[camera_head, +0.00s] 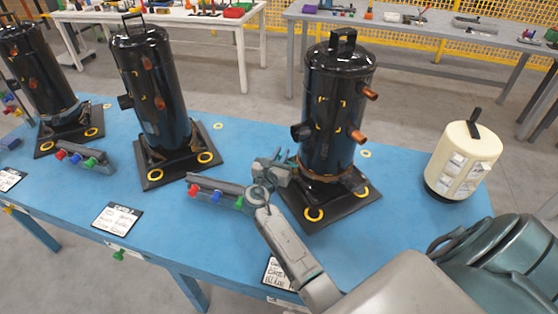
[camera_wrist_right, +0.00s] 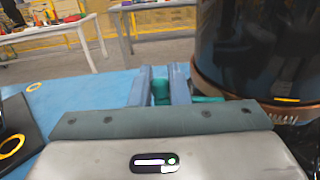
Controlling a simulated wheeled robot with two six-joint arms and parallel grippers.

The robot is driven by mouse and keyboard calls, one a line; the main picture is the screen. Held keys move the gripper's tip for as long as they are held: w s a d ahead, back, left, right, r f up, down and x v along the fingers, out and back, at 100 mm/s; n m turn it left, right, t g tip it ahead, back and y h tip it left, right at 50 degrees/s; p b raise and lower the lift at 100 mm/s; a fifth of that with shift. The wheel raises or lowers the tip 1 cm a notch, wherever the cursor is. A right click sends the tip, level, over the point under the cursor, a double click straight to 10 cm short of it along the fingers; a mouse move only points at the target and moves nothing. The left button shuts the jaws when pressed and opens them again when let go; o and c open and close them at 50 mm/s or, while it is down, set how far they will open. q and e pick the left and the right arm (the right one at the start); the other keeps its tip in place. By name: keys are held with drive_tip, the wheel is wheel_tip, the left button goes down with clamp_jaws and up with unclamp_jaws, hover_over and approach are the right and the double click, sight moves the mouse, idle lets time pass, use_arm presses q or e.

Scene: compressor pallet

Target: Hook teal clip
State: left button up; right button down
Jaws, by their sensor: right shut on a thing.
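My right gripper (camera_head: 277,168) is at the lower left side of the right-hand black compressor (camera_head: 330,110), close to its base. In the right wrist view its two blue-grey fingers (camera_wrist_right: 160,84) are shut on a teal clip (camera_wrist_right: 161,91). A teal part extends right from between the fingers towards the copper-coloured band (camera_wrist_right: 245,95) at the bottom of the compressor. I cannot tell whether the clip touches or hooks anything there. In the head view the clip is mostly hidden by the gripper. My left gripper is in neither view.
A grey rack (camera_head: 213,190) with red, blue and green pieces lies left of my gripper. The compressor stands on a black pallet (camera_head: 335,212) with yellow rings. Two more black compressors (camera_head: 150,90) (camera_head: 38,70) stand left. A cream tank (camera_head: 462,160) stands right on the blue table (camera_head: 240,150).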

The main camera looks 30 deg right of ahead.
drive_tip(key=m+g, duration=0.1)
drive_tip(key=d+g+h, duration=0.1)
drive_tip(key=m+g+h, duration=0.1)
drive_tip(key=shift+w+d+m+g+b, duration=0.15)
drive_tip(key=shift+w+m+g+b, duration=0.15)
drive_tip(key=shift+d+m+g+h, duration=0.3)
drive_tip(key=shift+m+g, duration=0.2)
drive_tip(key=shift+g, duration=0.2)
drive_tip(key=c, duration=1.4)
unclamp_jaws()
drive_tip(key=shift+c, duration=0.2)
drive_tip(key=p+v, duration=0.2)
drive_tip(key=v, duration=0.8)
drive_tip(key=shift+a, duration=0.4)
drive_tip(key=shift+s, duration=0.1)
